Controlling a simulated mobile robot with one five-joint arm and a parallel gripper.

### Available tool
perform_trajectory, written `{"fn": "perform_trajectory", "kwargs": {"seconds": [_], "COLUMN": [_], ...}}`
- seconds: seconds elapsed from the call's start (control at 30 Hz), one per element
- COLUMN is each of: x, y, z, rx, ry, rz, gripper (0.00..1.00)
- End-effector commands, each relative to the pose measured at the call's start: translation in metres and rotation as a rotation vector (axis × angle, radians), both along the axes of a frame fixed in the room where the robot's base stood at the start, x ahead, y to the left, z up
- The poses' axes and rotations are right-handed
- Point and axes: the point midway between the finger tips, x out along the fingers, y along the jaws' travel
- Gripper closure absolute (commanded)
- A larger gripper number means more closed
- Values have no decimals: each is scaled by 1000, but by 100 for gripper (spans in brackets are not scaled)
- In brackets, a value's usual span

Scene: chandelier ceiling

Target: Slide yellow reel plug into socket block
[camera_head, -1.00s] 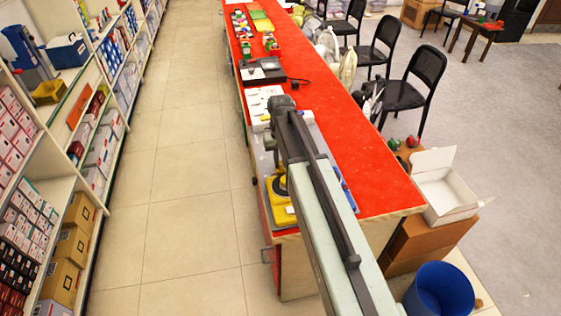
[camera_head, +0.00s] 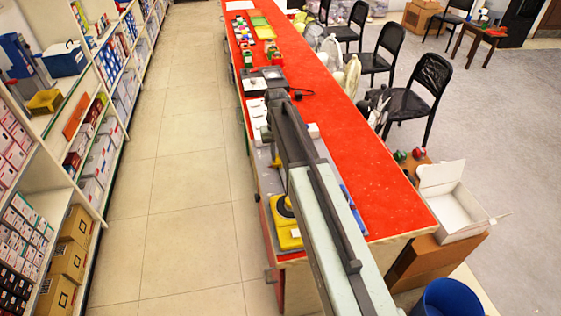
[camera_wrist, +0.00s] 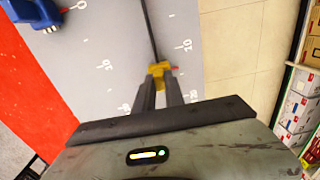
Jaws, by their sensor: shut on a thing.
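My gripper (camera_wrist: 160,97) is shut on the yellow reel plug (camera_wrist: 158,70) in the wrist view, above the grey mat. A black cord runs from the plug toward the top of that picture. The plug also shows as a small yellow piece below the arm's end in the head view (camera_head: 276,160). The yellow reel (camera_head: 289,226) stands on the near end of the counter, left of my arm. A blue block (camera_wrist: 38,12), likely the socket block, lies at the upper left of the wrist view, apart from the plug. Its opening is not clear. In the head view my arm partly covers it (camera_head: 350,196).
The grey mat (camera_wrist: 105,45) with printed numbers lies on the red counter (camera_head: 385,195). A dark box (camera_head: 262,80) and small items stand farther along it. Open tiled floor (camera_head: 175,180) separates the counter from the left shelves. Chairs and an open white box (camera_head: 455,210) stand right.

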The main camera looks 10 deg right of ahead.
Motion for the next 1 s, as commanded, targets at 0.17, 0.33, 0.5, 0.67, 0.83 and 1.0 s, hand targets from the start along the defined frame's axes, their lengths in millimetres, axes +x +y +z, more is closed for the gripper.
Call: {"fn": "perform_trajectory", "kwargs": {"seconds": [0.17,0.33,0.5,0.67,0.83,1.0], "x": [53,85,103,108,110,110], "y": [0,0,0,0,-1,-1], "z": [-1,-1,-1,-1,-1,0], "rx": [-2,-1,-1,0,0,0], "ry": [0,0,0,-1,-5,-5], "rz": [0,0,0,-1,-1,-2], "gripper": [100,100,100,100,100,83]}}
